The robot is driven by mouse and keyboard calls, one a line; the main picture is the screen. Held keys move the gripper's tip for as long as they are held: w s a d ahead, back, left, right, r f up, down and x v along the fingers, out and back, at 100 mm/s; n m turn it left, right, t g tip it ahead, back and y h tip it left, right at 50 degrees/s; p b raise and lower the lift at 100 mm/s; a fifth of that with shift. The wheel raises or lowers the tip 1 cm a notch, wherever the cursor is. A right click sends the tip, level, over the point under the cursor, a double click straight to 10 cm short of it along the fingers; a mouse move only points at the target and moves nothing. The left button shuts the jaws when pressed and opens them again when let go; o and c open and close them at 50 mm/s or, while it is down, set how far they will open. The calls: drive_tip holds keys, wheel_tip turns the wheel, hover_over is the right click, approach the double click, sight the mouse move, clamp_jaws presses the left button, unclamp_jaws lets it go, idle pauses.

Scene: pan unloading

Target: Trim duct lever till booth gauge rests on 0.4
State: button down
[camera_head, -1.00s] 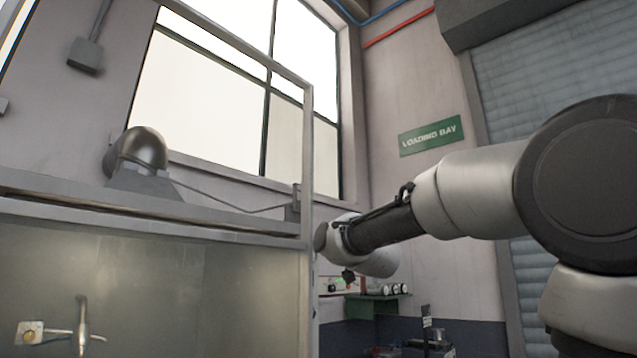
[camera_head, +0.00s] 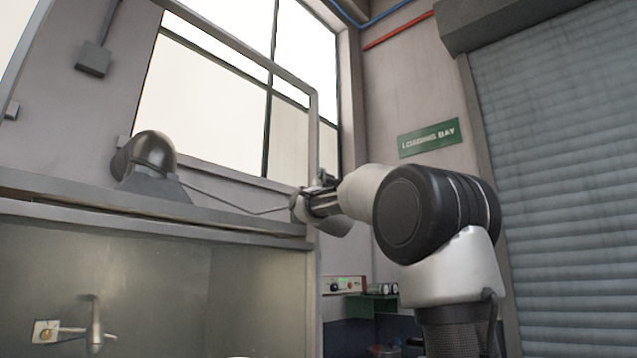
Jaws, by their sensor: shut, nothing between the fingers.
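The grey duct elbow (camera_head: 152,155) stands on top of the booth (camera_head: 150,232). A thin rod (camera_head: 225,206) runs from its base to the booth's right top corner, where my arm's end now overlaps the small lever bracket. The lever's angle cannot be made out. My gripper (camera_head: 310,200) is at that corner, small and partly hidden by my wrist. It is shut with nothing seen in it; I cannot tell whether it touches the lever. No gauge dial can be read in this view.
An upright metal post (camera_head: 313,120) rises beside the arm's end. A small control box (camera_head: 343,284) and a green shelf (camera_head: 372,304) are below it. A spray fitting (camera_head: 94,325) is inside the booth. A roller shutter (camera_head: 550,180) is at right.

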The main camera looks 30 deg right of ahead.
drive_tip(key=w, duration=0.2)
drive_tip(key=shift+w+d+f, duration=0.1)
drive_tip(key=shift+w+d, duration=0.2)
drive_tip(key=shift+w+d, duration=0.5)
drive_tip(key=shift+w, duration=0.05)
drive_tip(key=shift+s, duration=0.1)
